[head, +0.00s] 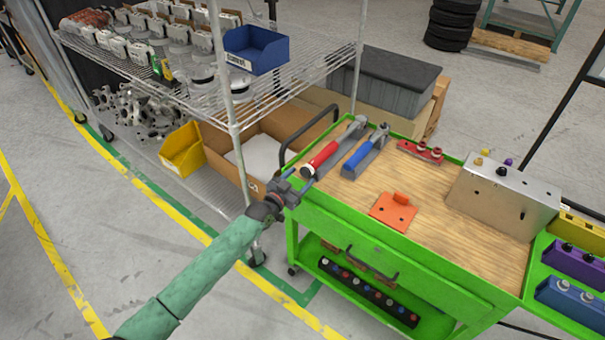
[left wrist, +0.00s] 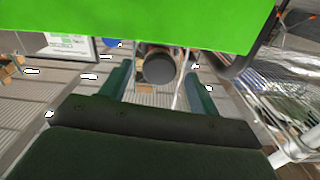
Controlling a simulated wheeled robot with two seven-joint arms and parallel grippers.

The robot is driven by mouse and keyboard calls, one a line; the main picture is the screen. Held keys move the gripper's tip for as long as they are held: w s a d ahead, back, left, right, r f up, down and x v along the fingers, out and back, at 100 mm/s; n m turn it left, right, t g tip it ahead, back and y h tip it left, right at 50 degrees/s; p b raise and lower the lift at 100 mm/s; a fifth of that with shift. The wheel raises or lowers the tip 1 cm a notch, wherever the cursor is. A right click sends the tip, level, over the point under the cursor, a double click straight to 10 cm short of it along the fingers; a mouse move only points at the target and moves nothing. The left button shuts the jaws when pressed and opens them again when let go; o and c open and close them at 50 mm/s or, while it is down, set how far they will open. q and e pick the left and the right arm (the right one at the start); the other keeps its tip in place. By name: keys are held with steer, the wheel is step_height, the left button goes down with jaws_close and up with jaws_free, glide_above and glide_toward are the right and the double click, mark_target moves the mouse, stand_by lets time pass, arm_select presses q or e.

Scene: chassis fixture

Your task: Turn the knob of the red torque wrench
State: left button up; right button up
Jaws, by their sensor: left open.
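The red torque wrench (head: 323,157) lies on the wooden top of the green cart, near its left edge. Its dark knob end (head: 308,171) points toward my left gripper (head: 296,186). In the left wrist view the round dark knob (left wrist: 159,68) shows between the two fingers of my open left gripper (left wrist: 158,88), with space visible on both sides. The gripper is empty, just off the cart's left corner. I cannot tell how deep the knob sits between the fingers. A blue torque wrench (head: 362,157) lies just right of the red one. My right gripper is not in view.
The green cart (head: 385,246) has a dark handle on its left end. An orange bracket (head: 393,213), a red part (head: 421,152) and a metal box (head: 500,200) are on its top. A wire shelf (head: 290,62) with parts stands behind my left arm.

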arm_select(q)
steer(key=shift+x, duration=1.05)
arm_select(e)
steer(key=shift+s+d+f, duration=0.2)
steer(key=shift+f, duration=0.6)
arm_select(q)
steer(key=c, duration=1)
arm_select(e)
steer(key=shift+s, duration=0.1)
arm_select(q)
steer(key=shift+o, duration=0.2)
steer(key=shift+f, duration=0.1)
steer(key=shift+n, duration=0.3)
steer(key=n+b, duration=0.3)
steer(key=n, duration=0.4)
steer(key=shift+d+n, duration=0.15)
steer(key=shift+n, duration=0.15)
steer(key=shift+n+b, duration=0.35)
steer(key=shift+n, duration=0.55)
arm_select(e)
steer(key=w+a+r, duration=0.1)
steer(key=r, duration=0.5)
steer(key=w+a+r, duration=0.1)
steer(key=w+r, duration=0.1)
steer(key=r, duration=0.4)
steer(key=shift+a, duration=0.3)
